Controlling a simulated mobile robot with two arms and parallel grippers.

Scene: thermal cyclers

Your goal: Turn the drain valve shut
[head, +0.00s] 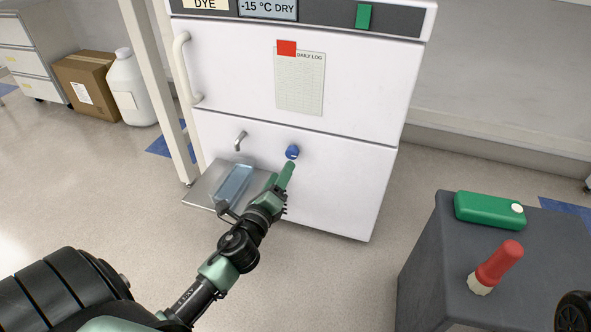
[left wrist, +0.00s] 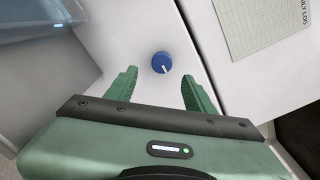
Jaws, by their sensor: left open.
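The drain valve is a round blue knob (head: 292,152) on the lower white front panel of the freezer-like unit (head: 345,175). In the left wrist view the knob (left wrist: 162,62) carries a white pointer mark and sits between and beyond my fingertips. My left gripper (head: 286,172) is just below the knob in the head view. In the left wrist view its green fingers (left wrist: 160,80) are spread apart with nothing between them, and no contact with the knob shows. My right gripper is not recognisable in view.
A metal spout (head: 240,140) sticks out left of the knob, above a shelf (head: 199,192) with a clear bluish tray (head: 235,184). A dark grey cart (head: 432,262) at right holds a green box (head: 489,210) and a red-capped object (head: 497,266). Open floor lies between.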

